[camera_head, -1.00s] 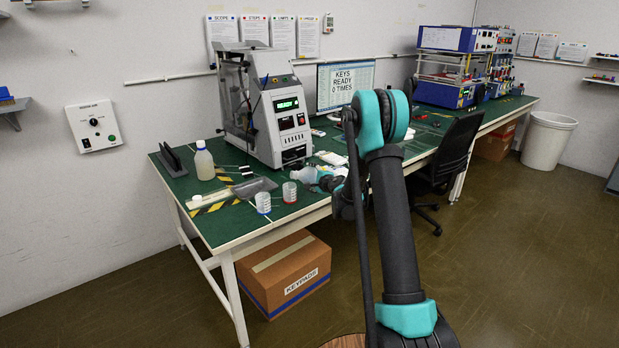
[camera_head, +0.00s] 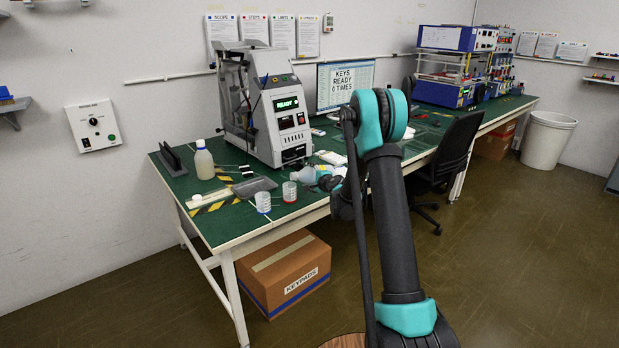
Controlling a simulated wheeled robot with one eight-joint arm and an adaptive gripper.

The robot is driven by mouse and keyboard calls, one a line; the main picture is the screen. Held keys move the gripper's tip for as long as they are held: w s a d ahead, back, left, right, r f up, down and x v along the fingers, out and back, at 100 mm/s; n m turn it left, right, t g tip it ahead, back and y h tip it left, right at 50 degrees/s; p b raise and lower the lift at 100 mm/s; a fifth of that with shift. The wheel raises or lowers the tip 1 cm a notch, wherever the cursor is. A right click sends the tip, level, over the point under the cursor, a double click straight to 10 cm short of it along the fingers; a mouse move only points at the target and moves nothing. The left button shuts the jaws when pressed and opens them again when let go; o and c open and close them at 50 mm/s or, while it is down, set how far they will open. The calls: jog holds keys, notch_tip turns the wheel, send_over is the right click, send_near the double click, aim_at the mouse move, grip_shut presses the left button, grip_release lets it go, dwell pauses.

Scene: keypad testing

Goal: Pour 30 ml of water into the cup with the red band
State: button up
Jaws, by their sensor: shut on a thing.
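The cup with the red band (camera_head: 290,192) stands upright near the front edge of the green bench. A cup with a blue band (camera_head: 263,202) stands to its left. My gripper (camera_head: 324,180) is just right of and behind the red-banded cup, shut on a pale, translucent bottle (camera_head: 304,174). The bottle is tilted, lying nearly sideways, with its left end behind and above the red-banded cup. I cannot make out the water or its level at this size. My arm hides part of the gripper.
A grey tray (camera_head: 255,187) lies behind the cups. The keypad testing machine (camera_head: 282,122) stands behind. A keypads carton (camera_head: 284,273) is under the bench.

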jog(key=shift+r+n, duration=0.4)
dwell(0.5)
dwell(1.8)
